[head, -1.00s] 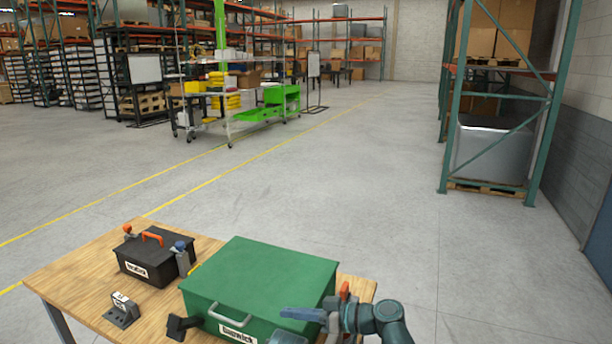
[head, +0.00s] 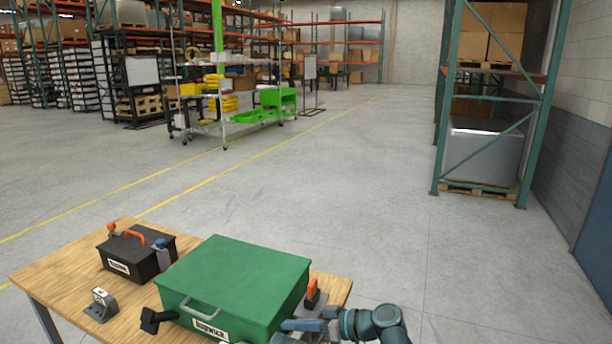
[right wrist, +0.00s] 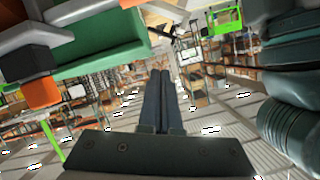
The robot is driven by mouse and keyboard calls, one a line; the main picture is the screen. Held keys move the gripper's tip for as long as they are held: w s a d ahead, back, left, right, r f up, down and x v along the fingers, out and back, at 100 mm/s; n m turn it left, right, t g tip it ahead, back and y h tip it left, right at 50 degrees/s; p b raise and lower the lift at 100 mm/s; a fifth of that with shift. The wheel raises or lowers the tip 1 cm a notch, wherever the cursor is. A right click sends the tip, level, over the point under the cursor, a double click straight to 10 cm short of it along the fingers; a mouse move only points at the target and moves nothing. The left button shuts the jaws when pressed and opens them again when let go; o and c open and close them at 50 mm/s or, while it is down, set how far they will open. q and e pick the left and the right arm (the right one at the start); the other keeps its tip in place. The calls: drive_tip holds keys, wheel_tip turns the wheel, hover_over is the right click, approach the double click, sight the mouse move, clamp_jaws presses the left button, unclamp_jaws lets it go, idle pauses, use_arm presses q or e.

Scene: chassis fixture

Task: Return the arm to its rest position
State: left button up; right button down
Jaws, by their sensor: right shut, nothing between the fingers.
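My right gripper (head: 304,325) is in front of the right end of the green box at the bottom of the head view. Its two fingers (right wrist: 161,95) lie together in the right wrist view, with nothing between them. The green box (head: 236,278) has a silver handle and a label and sits closed on the wooden table (head: 60,262). It also shows upside down in the right wrist view (right wrist: 105,55). My left gripper is not clearly in view.
A black toolbox (head: 135,262) with an orange handle stands left of the green box. Clamps with orange (head: 313,290) and blue (head: 160,246) handles and a small grey bracket (head: 101,304) are on the table. Open floor (head: 380,200) lies beyond, with a shelving rack (head: 490,110) at right.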

drive_tip(key=s+d+f+m+g+h, duration=0.2)
drive_tip(key=s+d+f+m+h, duration=0.25)
drive_tip(key=d+f+h, duration=0.4)
drive_tip(key=s+d+f+m+g+h, duration=0.1)
drive_tip(key=s+d+f+m+h, duration=0.35)
drive_tip(key=d, duration=0.65)
drive_tip(key=s+a+f+n+g+h, duration=0.1)
drive_tip(key=s+a, duration=0.3)
drive_tip(key=a, duration=0.6)
drive_tip(key=shift+s+a+f+n+g+h, duration=0.3)
drive_tip(key=shift+s+f+n+h, duration=0.1)
drive_tip(key=shift+n, duration=0.5)
